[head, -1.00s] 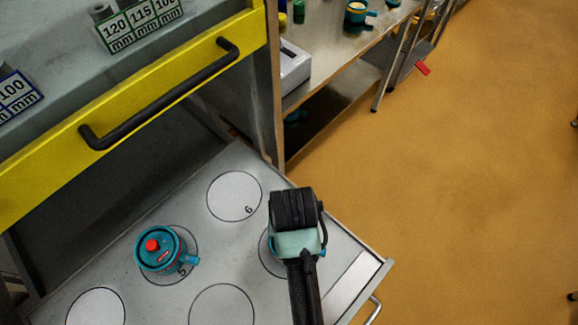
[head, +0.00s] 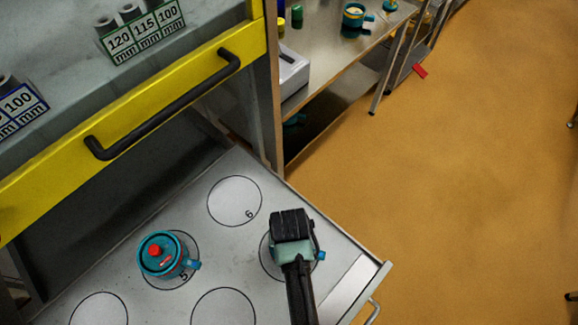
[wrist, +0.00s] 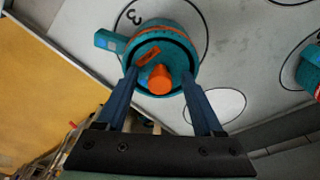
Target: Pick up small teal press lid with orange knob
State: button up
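A teal press lid with an orange knob (wrist: 159,79) sits on a teal mould (wrist: 160,33) with an orange band and a blue side handle, on the circle marked 3 in the wrist view. My gripper (wrist: 159,72) is open above it, its two blue fingers reaching down on either side of the lid around the knob. Whether the fingertips touch the lid cannot be told. In the head view my gripper (head: 292,250) hides most of this mould; only its blue handle (head: 320,255) shows.
Another teal mould with a red-orange knob (head: 160,256) stands on circle 5. Circle 6 (head: 235,201) and the two nearer circles are empty. A yellow drawer front with a black handle (head: 165,103) rises behind the drawer (head: 345,285). Open floor lies right.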

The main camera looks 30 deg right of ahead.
grip_shut()
dwell(0.4)
